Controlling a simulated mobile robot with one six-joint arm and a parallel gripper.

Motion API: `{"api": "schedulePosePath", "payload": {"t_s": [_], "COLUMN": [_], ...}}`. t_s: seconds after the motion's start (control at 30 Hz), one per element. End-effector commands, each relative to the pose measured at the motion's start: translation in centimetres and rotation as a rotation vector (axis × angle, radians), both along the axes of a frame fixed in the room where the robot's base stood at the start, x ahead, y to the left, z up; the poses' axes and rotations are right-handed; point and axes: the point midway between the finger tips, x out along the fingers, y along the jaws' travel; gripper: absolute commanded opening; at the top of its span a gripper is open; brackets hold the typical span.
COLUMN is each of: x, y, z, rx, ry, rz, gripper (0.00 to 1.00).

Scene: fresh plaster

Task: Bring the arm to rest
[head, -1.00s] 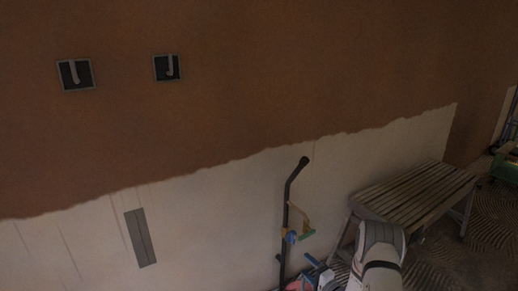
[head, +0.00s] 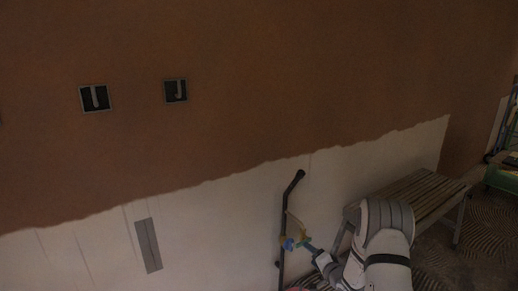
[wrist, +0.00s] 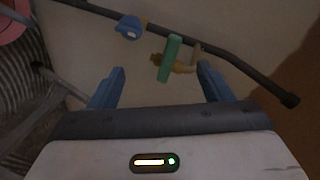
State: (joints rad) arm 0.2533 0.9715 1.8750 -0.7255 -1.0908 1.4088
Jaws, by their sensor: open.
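My gripper (wrist: 160,70) shows in the wrist view as two blue fingers spread wide, with nothing held between them. Beyond the fingers a dark pole (wrist: 232,62) with a bent end crosses the view. A blue piece (wrist: 130,27) sits on it, and a green and tan piece (wrist: 170,58) shows near it. In the head view my arm reaches in from the lower right, and my gripper end (head: 312,250) is close to the pole (head: 284,222). Whether it touches the pole cannot be told.
A slatted bench (head: 425,195) stands behind my arm on the right. The wall is brown plaster above and pale below, with two dark wall boxes (head: 95,98) and a grey strip (head: 148,245). A green object (head: 503,178) is at the far right. A pink round thing (wrist: 10,24) shows in the wrist view.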

Motion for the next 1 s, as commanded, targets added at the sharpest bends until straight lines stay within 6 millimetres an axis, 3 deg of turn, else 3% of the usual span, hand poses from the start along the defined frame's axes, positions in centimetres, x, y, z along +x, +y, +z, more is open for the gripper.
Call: {"api": "schedulePosePath", "payload": {"t_s": [0.03, 0.23, 0.47, 0.6, 0.77, 1.0], "x": [0.2, -0.9, -5.9, -10.5, -17.0, -28.5], "y": [-0.1, -1.0, -1.6, -1.4, -0.8, 1.5], "z": [3.2, 13.5, 24.4, 30.4, 36.4, 43.8], "rx": [-0.057, -0.349, -0.635, -0.770, -0.889, -0.998], "ry": [0.003, 0.080, 0.225, 0.329, 0.453, 0.622], "rz": [-0.011, -0.065, -0.079, -0.049, 0.022, 0.226], "gripper": [0.73, 0.73, 0.73, 0.73, 0.73, 0.73]}}
